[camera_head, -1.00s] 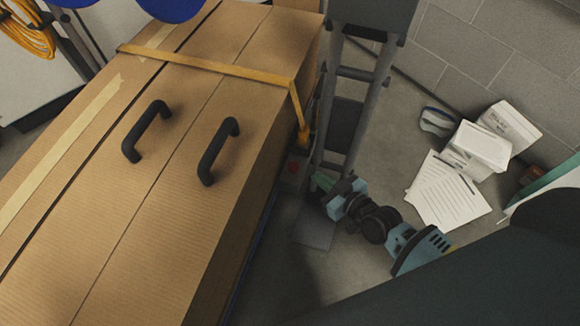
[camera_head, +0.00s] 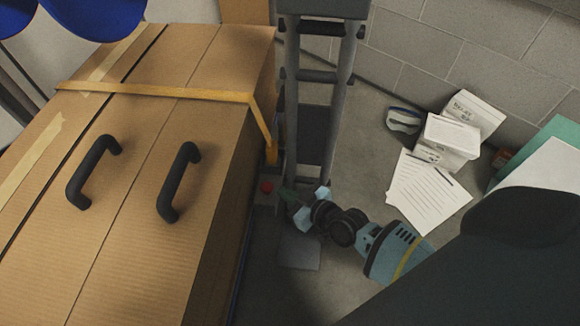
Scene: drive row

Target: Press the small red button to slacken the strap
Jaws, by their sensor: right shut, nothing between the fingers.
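The small red button (camera_head: 267,187) sits low beside the right side of a large cardboard box (camera_head: 140,240), at the foot of a grey upright frame. The yellow strap (camera_head: 165,91) runs across the box top and down its right edge to a fitting just above the button. My right gripper (camera_head: 284,194) is shut and empty, its tips just to the right of the button; a small gap seems to separate them, but I cannot tell the depth. My left gripper is not in view.
Two black handles (camera_head: 179,182) stand up from the box top. The grey ladder-like upright (camera_head: 318,120) rises behind my right gripper. Papers (camera_head: 428,190) and white boxes (camera_head: 448,143) lie on the floor at the right, near the block wall.

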